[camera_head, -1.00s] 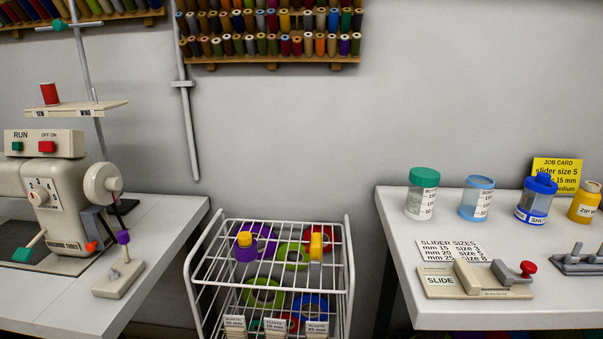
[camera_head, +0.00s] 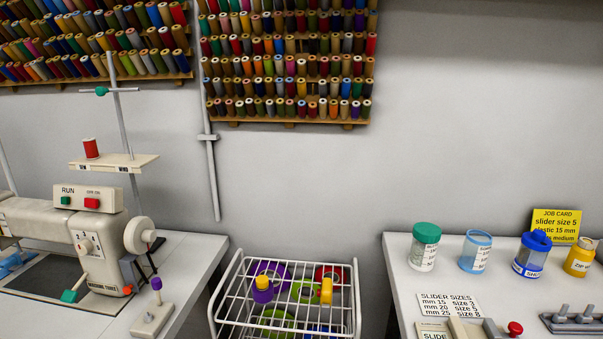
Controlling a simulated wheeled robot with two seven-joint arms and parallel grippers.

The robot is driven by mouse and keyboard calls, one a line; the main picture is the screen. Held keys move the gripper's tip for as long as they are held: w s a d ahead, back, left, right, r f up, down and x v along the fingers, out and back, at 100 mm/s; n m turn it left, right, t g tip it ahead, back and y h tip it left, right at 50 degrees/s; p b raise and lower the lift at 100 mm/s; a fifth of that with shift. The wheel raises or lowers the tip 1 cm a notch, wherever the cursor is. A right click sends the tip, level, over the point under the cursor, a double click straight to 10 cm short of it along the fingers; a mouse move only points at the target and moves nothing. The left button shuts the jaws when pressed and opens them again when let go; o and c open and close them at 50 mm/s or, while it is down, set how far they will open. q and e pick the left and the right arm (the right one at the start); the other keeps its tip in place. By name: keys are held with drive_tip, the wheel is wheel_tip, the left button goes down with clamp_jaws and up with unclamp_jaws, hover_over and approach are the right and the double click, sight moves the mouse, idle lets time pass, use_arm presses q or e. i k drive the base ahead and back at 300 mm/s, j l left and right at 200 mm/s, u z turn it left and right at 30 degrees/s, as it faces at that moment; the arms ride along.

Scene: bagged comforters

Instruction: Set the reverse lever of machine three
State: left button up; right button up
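A cream sewing machine (camera_head: 58,218) stands on the left table, with a label at its base that seems to read machine three. On its front is a dial (camera_head: 87,243), and below it a lever with a teal-green end (camera_head: 70,295), slanting down to the left. An orange knob (camera_head: 127,290) sits low on the right of the machine. In front of it on the table is a small block with a purple-topped stick (camera_head: 156,285). I cannot tell which of these is the reverse lever. Neither gripper is in view.
A white wire cart (camera_head: 289,305) with tape rolls stands between the left table (camera_head: 190,262) and the right table (camera_head: 397,262). The right table holds jars, a job card (camera_head: 556,226) and a slide block. Thread racks (camera_head: 285,60) hang on the wall.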

sight(69, 296)
drive_tip(key=u, duration=1.3)
